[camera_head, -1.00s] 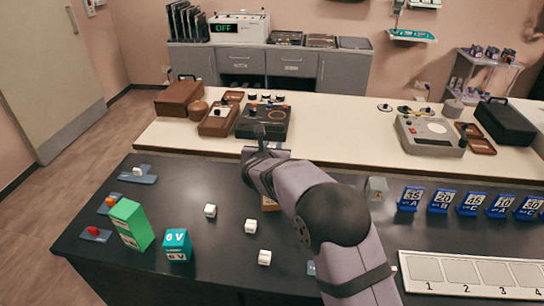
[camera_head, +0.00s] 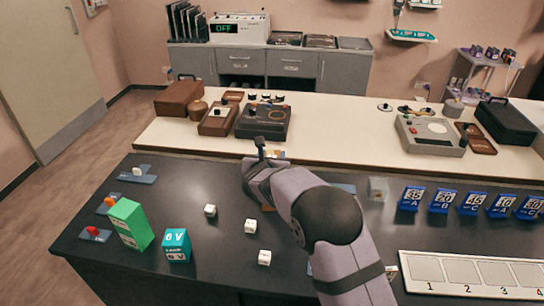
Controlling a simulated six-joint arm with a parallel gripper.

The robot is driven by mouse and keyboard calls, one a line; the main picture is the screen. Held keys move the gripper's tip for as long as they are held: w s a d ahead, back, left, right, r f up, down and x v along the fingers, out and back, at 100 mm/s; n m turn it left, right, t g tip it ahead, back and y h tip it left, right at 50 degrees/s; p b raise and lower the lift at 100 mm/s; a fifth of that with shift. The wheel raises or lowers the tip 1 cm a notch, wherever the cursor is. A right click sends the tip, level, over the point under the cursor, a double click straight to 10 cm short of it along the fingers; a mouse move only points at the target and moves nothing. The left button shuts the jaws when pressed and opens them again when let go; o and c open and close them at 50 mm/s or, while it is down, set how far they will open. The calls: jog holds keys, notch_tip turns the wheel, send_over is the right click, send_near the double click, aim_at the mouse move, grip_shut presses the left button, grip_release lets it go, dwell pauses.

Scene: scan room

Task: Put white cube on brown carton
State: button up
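Three small white cubes lie on the dark table: one at the left (camera_head: 210,210), one in the middle (camera_head: 251,226) and one nearest the front (camera_head: 264,257). A sliver of a brown thing (camera_head: 268,208) shows beside my arm. It may be the brown carton, but my arm hides most of it. My gripper (camera_head: 262,149) is beyond the cubes, near the table's far edge. Its fingers are small and seen from behind, so I cannot tell whether they are open or what they hold.
A green box (camera_head: 131,224) and a teal 6 V block (camera_head: 176,245) stand at the left. Blue labelled blocks (camera_head: 441,202) and a white numbered tray (camera_head: 468,275) are at the right. A pale bench (camera_head: 340,138) with instruments lies behind. The table around the cubes is clear.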

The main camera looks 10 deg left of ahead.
jog(key=shift+r, duration=0.2)
jog(key=shift+s, duration=0.1)
jog(key=b+v, duration=0.2)
jog(key=v, duration=0.9)
jog(key=shift+s+r, duration=0.2)
jog(key=shift+s, duration=0.15)
jog(key=shift+d, duration=0.1)
jog(key=s+d+f+m+g+h+p, duration=0.1)
jog(key=s+d+m+g+h, duration=0.1)
jog(key=s+d+m, duration=0.45)
jog(key=s+d+f+m+g+h+p, duration=0.1)
jog(key=d+f+m+g+p, duration=0.2)
jog(key=d, duration=0.6)
jog(key=s+d+m+g+h, duration=0.2)
jog(key=s+d+m, duration=0.1)
jog(key=d+m, duration=0.4)
jog(key=s+d+f+m+g+y+p, duration=0.1)
jog(key=s+m+g+y+p, duration=0.1)
jog(key=s+m, duration=0.7)
jog(key=s+d+f+m+g+y+p, duration=0.2)
jog(key=s+m+g+y, duration=0.1)
jog(key=s+m, duration=0.7)
jog(key=s+g, duration=0.1)
jog(key=s, duration=0.1)
jog(key=shift+s+d+g, duration=0.15)
jog(key=shift+s+g, duration=0.15)
